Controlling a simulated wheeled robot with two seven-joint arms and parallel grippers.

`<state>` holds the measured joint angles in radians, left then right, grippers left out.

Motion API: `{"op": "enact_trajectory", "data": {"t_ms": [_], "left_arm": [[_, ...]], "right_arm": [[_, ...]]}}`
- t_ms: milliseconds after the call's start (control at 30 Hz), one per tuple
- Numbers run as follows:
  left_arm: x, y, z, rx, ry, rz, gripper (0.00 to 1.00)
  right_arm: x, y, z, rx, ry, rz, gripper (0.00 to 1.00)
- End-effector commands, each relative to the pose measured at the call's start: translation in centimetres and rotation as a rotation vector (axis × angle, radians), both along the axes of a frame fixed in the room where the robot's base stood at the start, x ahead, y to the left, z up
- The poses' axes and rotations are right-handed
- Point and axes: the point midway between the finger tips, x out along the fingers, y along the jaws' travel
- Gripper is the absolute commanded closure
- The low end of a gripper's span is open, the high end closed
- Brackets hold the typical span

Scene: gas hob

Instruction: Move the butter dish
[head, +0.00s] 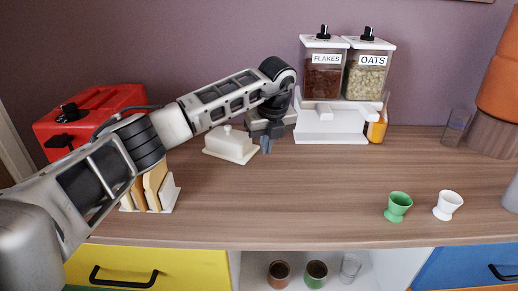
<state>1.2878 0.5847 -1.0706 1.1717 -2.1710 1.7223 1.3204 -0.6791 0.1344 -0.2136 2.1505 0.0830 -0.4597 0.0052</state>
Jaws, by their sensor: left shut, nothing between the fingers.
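The white butter dish (230,146), with a lidded top and small knob, sits on the wooden counter left of centre. My left arm reaches over from the left, passing above and in front of the dish's back. My left gripper (267,147) points down just right of the dish, close to its right end. Its fingers are shut with nothing between them. Whether it touches the dish I cannot tell. My right gripper is not in view.
A white stand (330,124) holding jars of flakes (322,80) and oats (366,78) is behind right. A red toaster (90,115) and toast rack (165,195) are left. Green (398,206) and white (447,205) egg cups stand front right. The counter's middle is clear.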

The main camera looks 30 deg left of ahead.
Motion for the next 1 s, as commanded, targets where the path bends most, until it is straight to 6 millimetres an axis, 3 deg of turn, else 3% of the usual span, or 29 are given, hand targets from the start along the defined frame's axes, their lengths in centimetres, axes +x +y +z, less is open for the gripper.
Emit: {"op": "enact_trajectory", "data": {"t_ms": [100,300,700,867,1000], "left_arm": [[-0.4,-0.5,2.4,0.0,-0.002,-0.001,1.0],[-0.9,-1.0,5.2,0.001,0.001,-0.002,1.0],[-1.1,-1.2,6.1,0.001,0.003,0.0,1.0],[-1.2,-1.0,6.3,0.007,0.011,-0.033,0.58],[-1.7,0.0,7.0,0.033,0.051,-0.196,0.19]], "right_arm": [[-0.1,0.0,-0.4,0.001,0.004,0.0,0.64],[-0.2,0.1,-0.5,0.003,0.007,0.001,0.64],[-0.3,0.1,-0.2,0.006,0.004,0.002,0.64],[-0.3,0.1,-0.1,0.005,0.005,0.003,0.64],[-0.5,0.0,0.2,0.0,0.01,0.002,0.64]]}}
